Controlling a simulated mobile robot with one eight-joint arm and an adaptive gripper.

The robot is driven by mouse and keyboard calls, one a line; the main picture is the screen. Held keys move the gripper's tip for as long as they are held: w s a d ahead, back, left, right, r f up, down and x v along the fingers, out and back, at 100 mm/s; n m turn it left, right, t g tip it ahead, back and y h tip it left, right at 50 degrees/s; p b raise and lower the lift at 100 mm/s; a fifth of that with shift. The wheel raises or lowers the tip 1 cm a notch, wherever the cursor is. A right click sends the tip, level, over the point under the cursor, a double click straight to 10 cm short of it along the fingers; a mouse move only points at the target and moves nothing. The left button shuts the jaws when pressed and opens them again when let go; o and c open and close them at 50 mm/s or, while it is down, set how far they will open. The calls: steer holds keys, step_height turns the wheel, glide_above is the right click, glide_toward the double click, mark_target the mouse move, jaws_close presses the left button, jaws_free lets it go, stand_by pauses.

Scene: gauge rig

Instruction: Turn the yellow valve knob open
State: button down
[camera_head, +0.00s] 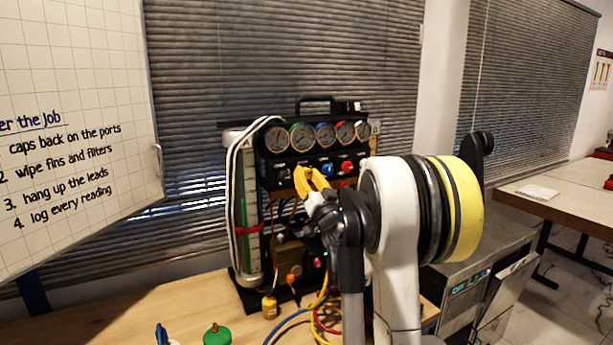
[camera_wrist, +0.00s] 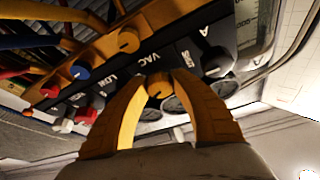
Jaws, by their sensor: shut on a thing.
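The gauge rig (camera_head: 262,172) stands against the blinds at the back of the bench, with a row of round gauges above its black control panel. In the wrist view, a yellow knob (camera_wrist: 158,88) sits between the two yellow fingers of my gripper (camera_wrist: 168,80), by the VAC label. My gripper is shut on this knob. In the head view, my gripper (camera_head: 309,181) reaches the front of the panel, and its fingers and wrist hide the held knob. The knob's turn angle is hard to read.
Hoses and cables (camera_head: 325,318) hang below the rig. A green-topped bottle (camera_head: 217,335) stands at the bench front. A whiteboard (camera_head: 75,110) is at left.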

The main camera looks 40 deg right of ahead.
steer(key=n+y, duration=0.2)
steer(key=n, duration=0.2)
steer(key=n+t+y+p, duration=0.1)
steer(key=n+y, duration=0.1)
steer(key=n, duration=0.3)
steer(key=shift+d+r+n+y, duration=0.1)
steer(key=shift+n+y, duration=0.2)
steer(key=shift+y, duration=0.1)
steer(key=n+y+p, duration=0.1)
steer(key=n+y, duration=0.1)
steer(key=n, duration=0.2)
steer(key=n+y, duration=0.2)
steer(key=n, duration=0.2)
steer(key=shift+g+p, duration=0.3)
steer(key=shift+p, duration=0.1)
steer(key=shift+n, duration=0.3)
steer(key=c, duration=1.1)
jaws_free()
steer(key=shift+o, duration=0.2)
steer(key=v, duration=1.2)
